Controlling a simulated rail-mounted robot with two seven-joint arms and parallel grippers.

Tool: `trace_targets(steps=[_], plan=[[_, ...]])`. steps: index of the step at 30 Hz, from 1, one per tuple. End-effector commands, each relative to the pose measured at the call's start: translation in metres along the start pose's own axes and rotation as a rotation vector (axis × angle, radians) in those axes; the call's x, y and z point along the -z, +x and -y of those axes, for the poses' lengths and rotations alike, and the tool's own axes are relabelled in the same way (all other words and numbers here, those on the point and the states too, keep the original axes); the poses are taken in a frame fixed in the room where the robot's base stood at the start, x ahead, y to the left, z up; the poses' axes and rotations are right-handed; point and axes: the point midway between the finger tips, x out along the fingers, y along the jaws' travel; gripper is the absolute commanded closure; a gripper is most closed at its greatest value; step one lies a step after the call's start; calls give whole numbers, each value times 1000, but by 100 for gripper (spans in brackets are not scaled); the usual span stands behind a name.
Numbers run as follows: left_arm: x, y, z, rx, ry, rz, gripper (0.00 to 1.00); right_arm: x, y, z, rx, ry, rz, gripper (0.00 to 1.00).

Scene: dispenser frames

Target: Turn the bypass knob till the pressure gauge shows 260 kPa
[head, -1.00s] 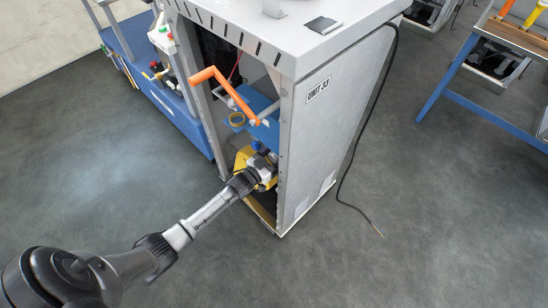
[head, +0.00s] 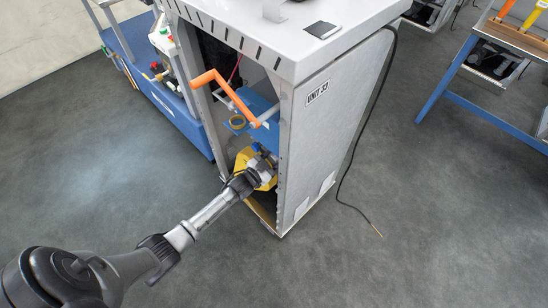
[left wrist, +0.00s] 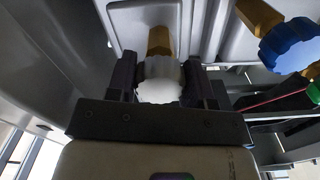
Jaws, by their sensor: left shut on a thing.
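My left gripper (head: 264,166) reaches into the lower open front of the cabinet. In the left wrist view its two dark fingers (left wrist: 163,76) are shut on a white, lobed knob (left wrist: 160,84), one finger on each side. The knob sits on a brass stem (left wrist: 160,41) in front of a pale panel. A blue lobed knob (left wrist: 290,46) on another brass stem is to the right, apart from the gripper. I cannot tell from any label which knob is the bypass knob. No readable pressure gauge shows. My right gripper is not in view.
The cabinet marked UNIT 33 (head: 330,120) has an orange handle (head: 221,88) jutting out above my wrist. A yellow part (head: 243,158) and a blue body (head: 262,108) are inside. A black cable (head: 349,165) hangs along its right side. The floor in front is clear.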

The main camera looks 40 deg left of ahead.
Motion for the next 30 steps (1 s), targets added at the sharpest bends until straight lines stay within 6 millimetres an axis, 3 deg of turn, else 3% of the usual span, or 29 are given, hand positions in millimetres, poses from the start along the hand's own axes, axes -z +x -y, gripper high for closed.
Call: trace_targets(steps=[8, 9, 16, 25, 30], plan=[[0, 0, 0, 0, 11, -1, 76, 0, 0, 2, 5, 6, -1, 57], [0, 0, 0, 0, 11, -1, 51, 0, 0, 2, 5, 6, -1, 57], [0, 0, 0, 0, 10, 0, 29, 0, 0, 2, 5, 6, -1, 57], [0, -2, 0, 0, 9, 0, 27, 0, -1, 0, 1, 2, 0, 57], [1, -20, 1, 0, 8, 2, 27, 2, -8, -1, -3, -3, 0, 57]])
